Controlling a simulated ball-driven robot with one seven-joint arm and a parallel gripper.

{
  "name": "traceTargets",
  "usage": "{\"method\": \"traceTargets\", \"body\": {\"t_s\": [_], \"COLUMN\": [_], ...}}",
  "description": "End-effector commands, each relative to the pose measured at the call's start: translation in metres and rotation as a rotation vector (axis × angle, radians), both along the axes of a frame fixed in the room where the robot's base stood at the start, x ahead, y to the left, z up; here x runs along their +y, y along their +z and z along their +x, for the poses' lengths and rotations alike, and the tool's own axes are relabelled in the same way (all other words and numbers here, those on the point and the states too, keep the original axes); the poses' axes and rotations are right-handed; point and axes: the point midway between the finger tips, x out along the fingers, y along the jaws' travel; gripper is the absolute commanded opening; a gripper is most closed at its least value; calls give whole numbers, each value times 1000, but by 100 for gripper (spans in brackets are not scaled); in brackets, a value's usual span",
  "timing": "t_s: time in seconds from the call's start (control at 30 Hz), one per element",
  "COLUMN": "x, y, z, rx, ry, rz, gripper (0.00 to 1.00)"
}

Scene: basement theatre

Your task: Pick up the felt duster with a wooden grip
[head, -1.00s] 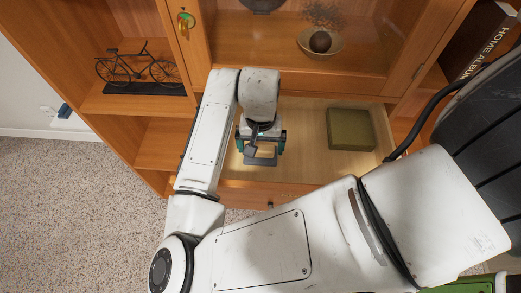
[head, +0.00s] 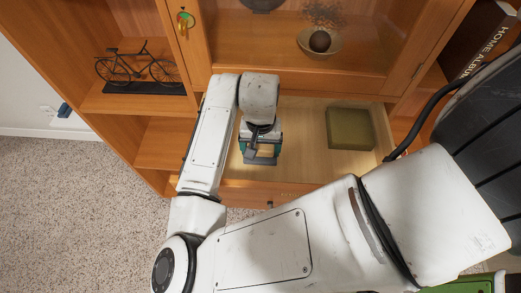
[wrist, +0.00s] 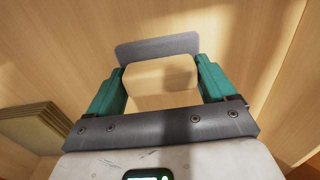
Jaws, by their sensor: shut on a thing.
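The felt duster (wrist: 158,46) shows in the wrist view as a dark grey felt slab with a pale wooden grip (wrist: 160,76). My gripper (wrist: 160,82) has its two green fingers against the ends of the wooden grip, shut on it. In the head view, my gripper (head: 261,146) reaches down into the open drawer (head: 306,112), with the duster (head: 262,160) at its fingers. My wrist hides part of it there. I cannot tell whether the duster touches the drawer floor.
An olive-green box (head: 350,128) lies in the right part of the drawer, with bare drawer floor between it and my gripper. Above is a glass-fronted cabinet with a bowl (head: 320,40). A model bicycle (head: 139,68) stands on the left shelf.

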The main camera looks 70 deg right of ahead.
Motion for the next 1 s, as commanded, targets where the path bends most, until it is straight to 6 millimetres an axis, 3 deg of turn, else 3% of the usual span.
{"method": "traceTargets", "body": {"t_s": [0.23,0.7,1.0], "x": [-1,0,0], "y": [11,91,100], "z": [0,0,0], "rx": [-1,-2,0], "ry": [-1,-2,-1], "rz": [-2,-2,-1], "gripper": [52,52,52]}}
